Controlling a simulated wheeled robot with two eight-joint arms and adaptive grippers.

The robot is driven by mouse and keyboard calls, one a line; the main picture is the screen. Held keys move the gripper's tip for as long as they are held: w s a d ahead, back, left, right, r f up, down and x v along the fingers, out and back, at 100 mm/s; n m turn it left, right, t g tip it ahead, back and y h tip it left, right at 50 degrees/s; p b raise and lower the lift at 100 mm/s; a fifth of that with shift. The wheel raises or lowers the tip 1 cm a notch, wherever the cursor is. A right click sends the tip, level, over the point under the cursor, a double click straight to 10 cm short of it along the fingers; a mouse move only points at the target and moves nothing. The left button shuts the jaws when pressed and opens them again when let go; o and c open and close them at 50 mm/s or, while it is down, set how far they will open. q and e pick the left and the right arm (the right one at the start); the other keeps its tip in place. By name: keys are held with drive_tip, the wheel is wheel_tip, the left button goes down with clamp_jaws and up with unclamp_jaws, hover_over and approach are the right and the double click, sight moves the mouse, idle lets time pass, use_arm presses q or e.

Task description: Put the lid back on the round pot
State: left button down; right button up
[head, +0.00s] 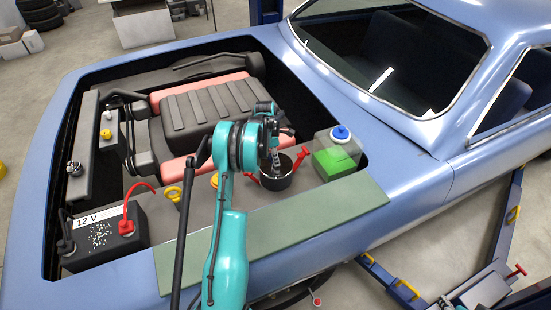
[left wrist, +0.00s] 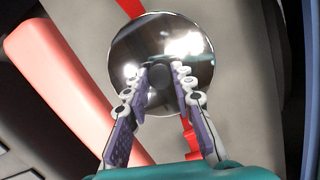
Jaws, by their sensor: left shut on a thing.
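The round pot (head: 275,183) is dark with red handles and stands in the engine bay, left of the clear box with green liquid. My left gripper (head: 276,170) is over the pot, pointing down. In the left wrist view the gripper (left wrist: 160,72) is shut on the black knob of the shiny round lid (left wrist: 185,45). The lid hides the pot's mouth there, and a red handle (left wrist: 188,132) shows past its edge. I cannot tell whether the lid touches the pot's rim. My right gripper is in neither view.
The clear box with green liquid (head: 337,160) has a blue cap and stands close right of the pot. A battery (head: 103,240) with cables is at the left. The ribbed engine cover (head: 207,107) is behind. A green mat (head: 275,228) lies along the near edge.

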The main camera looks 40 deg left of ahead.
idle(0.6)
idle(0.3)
use_arm(q)
drive_tip(key=c, duration=0.7)
unclamp_jaws()
drive_tip(key=shift+r, duration=0.1)
drive_tip(key=shift+r+p, duration=1.4)
drive_tip(key=shift+r, duration=2)
